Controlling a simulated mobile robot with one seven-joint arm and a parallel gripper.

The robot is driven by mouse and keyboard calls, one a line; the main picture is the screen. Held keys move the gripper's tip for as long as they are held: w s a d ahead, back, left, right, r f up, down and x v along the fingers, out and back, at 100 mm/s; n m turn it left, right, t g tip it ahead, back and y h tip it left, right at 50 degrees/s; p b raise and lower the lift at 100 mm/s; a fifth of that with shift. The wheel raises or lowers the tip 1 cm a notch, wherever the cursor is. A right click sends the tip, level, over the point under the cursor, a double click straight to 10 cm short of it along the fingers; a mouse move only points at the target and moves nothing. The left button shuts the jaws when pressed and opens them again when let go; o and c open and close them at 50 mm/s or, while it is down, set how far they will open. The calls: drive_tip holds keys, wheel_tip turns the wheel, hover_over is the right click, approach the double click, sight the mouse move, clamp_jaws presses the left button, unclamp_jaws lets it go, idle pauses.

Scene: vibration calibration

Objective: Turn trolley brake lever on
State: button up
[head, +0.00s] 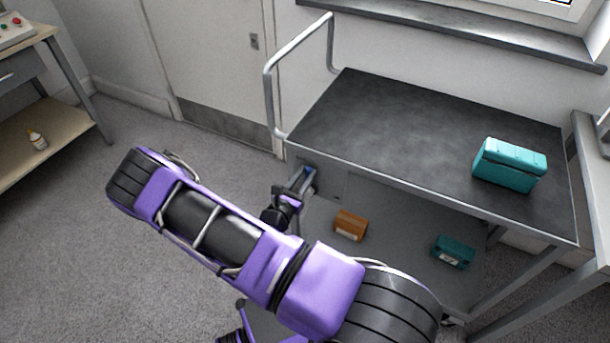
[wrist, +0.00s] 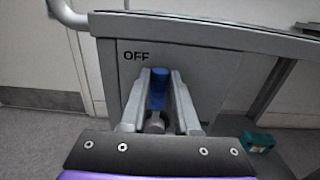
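The trolley (head: 400,125) has a dark top and a pale frame. In the wrist view its grey end panel (wrist: 205,68) bears the word OFF, left of the blue-handled brake lever (wrist: 158,88). The lever points upward from a pale pivot. My gripper (wrist: 160,78) has its two fingers on either side of the blue handle, with little gap. I cannot tell whether they touch it. In the head view my gripper (head: 303,179) is at the trolley's left end below the top edge, with a bit of blue between the fingers.
A teal case (head: 508,165) stands on the trolley's top. An orange box (head: 350,225) and a teal box (head: 454,251) lie on the lower shelf. A bent rail handle (head: 270,95) rises at the left end. A bench (head: 50,150) stands far left; the floor between is clear.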

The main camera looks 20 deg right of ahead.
sight(332, 180)
clamp_jaws()
idle(0.9)
drive_tip(key=shift+s, duration=0.1)
drive_tip(key=s+d+m, duration=0.1)
drive_tip(key=m, duration=0.1)
drive_tip(key=s+d+f+m+p, duration=0.1)
drive_tip(key=m, duration=0.1)
drive_tip(key=s+d+m+p, duration=0.1)
drive_tip(key=m, duration=0.1)
drive_tip(key=shift+s+f, duration=0.15)
drive_tip(key=shift+s, duration=0.25)
drive_tip(key=s+d+f+m+p, duration=0.1)
drive_tip(key=m, duration=0.1)
drive_tip(key=shift+s+d+f+m, duration=0.1)
drive_tip(key=shift+s+f+m, duration=0.1)
drive_tip(key=shift+m, duration=0.1)
drive_tip(key=shift+s+d+f+m, duration=0.25)
drive_tip(key=shift+f+m, duration=0.15)
drive_tip(key=shift+m, duration=0.2)
drive_tip(key=shift+s+d+f+m, duration=0.1)
drive_tip(key=shift+s+f+m, duration=0.1)
drive_tip(key=shift+f+m, duration=0.3)
drive_tip(key=shift+s+d+f+m, duration=0.2)
drive_tip(key=shift+s+f+m, duration=0.05)
drive_tip(key=shift+m, duration=0.45)
